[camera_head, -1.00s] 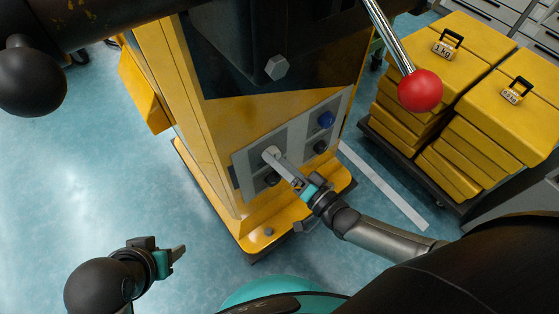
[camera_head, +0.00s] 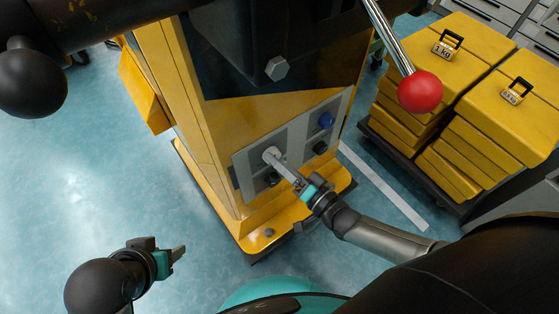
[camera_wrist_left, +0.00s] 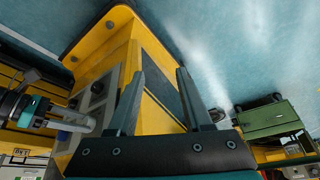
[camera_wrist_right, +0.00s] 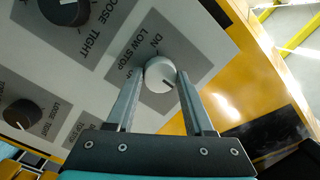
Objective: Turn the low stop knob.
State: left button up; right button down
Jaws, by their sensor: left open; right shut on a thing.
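The low stop knob (camera_wrist_right: 160,73) is round and pale grey with a dark pointer line. It stands on a grey plate labelled "LOW STOP" and "DN", and also shows in the head view (camera_head: 271,153). My right gripper (camera_wrist_right: 159,80) has its fingertips on either side of the knob and is shut on it. In the head view the right gripper (camera_head: 280,165) reaches the panel from the lower right and partly hides the knob. My left gripper (camera_head: 180,252) is open and empty, low over the floor at left, with its spread fingers (camera_wrist_left: 160,85) in the left wrist view.
The grey panel (camera_head: 299,135) on the yellow cabinet also bears a blue knob (camera_head: 326,121) and black knobs (camera_head: 320,147). A red ball handle (camera_head: 420,91) hangs at the upper right. Yellow weights (camera_head: 490,110) stand on a cart at right. The left floor is clear.

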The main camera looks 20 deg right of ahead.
pick_arm(q)
jog(key=shift+w, duration=0.1)
pick_arm(e)
jog(key=shift+n, duration=0.3)
pick_arm(q)
jog(key=s+f+g+p, duration=0.2)
jog(key=f+p, duration=0.4)
jog(key=f, duration=0.6)
jog(key=shift+s+a, duration=0.25)
jog(key=shift+s, duration=0.25)
pick_arm(e)
jog(key=n+h, duration=0.1)
jog(key=n, duration=1.3)
jog(key=shift+r+n+g+h, duration=0.15)
jog(key=shift+n+g+h, duration=0.25)
pick_arm(q)
jog(key=shift+f, duration=0.1)
pick_arm(e)
jog(key=shift+c, duration=1.4)
grip_release()
jog(key=shift+s, duration=0.15)
